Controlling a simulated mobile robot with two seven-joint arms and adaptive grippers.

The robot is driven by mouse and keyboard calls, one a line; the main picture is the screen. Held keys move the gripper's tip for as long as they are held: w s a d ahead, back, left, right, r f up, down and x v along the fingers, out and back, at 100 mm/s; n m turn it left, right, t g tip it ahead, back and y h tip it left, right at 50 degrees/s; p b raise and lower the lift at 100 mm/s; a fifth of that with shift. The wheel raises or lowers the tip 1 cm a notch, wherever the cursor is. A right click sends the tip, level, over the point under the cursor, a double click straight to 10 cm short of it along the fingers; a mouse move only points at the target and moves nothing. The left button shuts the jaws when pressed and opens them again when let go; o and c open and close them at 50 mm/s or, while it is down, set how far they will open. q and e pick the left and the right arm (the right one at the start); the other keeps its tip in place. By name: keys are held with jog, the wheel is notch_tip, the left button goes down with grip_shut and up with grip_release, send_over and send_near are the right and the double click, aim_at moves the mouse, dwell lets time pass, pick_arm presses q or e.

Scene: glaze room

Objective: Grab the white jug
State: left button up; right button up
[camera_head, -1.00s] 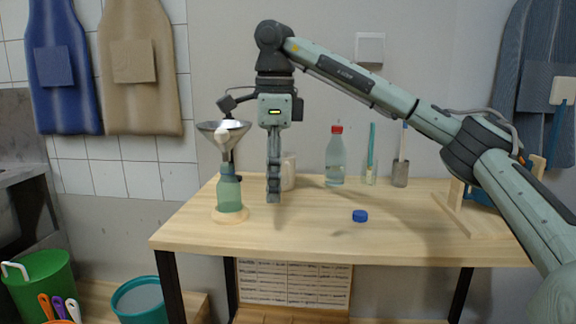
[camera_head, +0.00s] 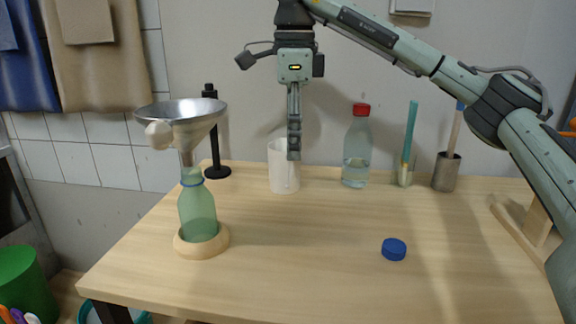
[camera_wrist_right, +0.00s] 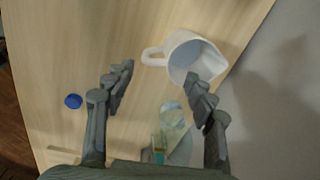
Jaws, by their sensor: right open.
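The white jug (camera_head: 281,172) stands upright near the back edge of the wooden table, partly hidden behind my right gripper in the head view. My right gripper (camera_head: 294,158) points down in front of the jug and above the tabletop. In the right wrist view, the fingers of my right gripper (camera_wrist_right: 160,85) are spread with nothing between them. The white jug (camera_wrist_right: 192,56) shows there beyond the fingertips, towards the right finger, with its handle facing left and its open mouth visible. My left gripper does not show.
A clear bottle with a red cap (camera_head: 357,150), a glass with a teal stick (camera_head: 406,170) and a metal cup (camera_head: 446,172) stand right of the jug. A green bottle (camera_head: 197,210) with a funnel (camera_head: 190,112) stands left. A blue cap (camera_head: 394,249) lies in front. The table's middle is clear.

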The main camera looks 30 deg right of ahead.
aim_at(291, 172)
notch_tip(291, 172, down, 3)
jog(key=shift+a, duration=0.1)
jog(key=f, duration=0.3)
jog(key=shift+s+a+f, duration=0.15)
jog(key=shift+a+f, duration=0.1)
jog(key=shift+f, duration=0.55)
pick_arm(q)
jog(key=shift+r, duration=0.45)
pick_arm(e)
grip_shut()
